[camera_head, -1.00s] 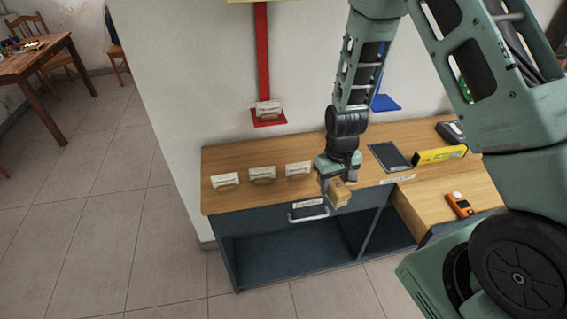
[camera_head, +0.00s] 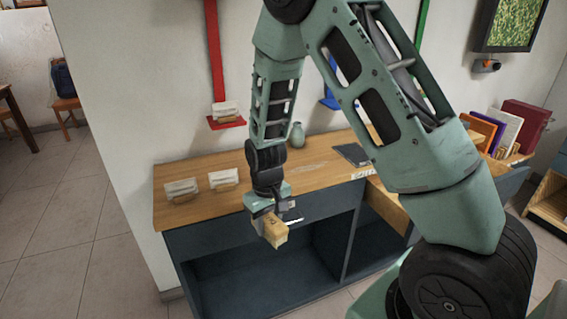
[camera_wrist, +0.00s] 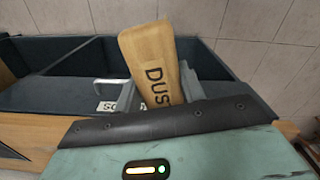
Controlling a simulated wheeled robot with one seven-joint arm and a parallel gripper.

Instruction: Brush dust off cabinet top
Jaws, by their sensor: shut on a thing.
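The cabinet (camera_head: 300,208) has a wooden top and a dark body with open compartments. A faint pale patch lies on the top (camera_head: 308,168) near the vase; I cannot tell whether it is dust. My gripper (camera_head: 266,216) is shut on a wooden brush (camera_head: 274,232), held in front of the cabinet's front edge. In the wrist view, the brush's wooden handle (camera_wrist: 150,58) stands between the fingers of my gripper (camera_wrist: 158,98), with the letters "DUS" showing. Its bristles cannot be made out.
Two pale bundles (camera_head: 181,190) (camera_head: 223,180) sit on the top's left part. A green vase (camera_head: 297,135) stands at the back, and a dark tablet (camera_head: 352,154) lies to its right. A red wall bracket (camera_head: 226,122) holds another bundle. Floor (camera_head: 85,225) is clear at left.

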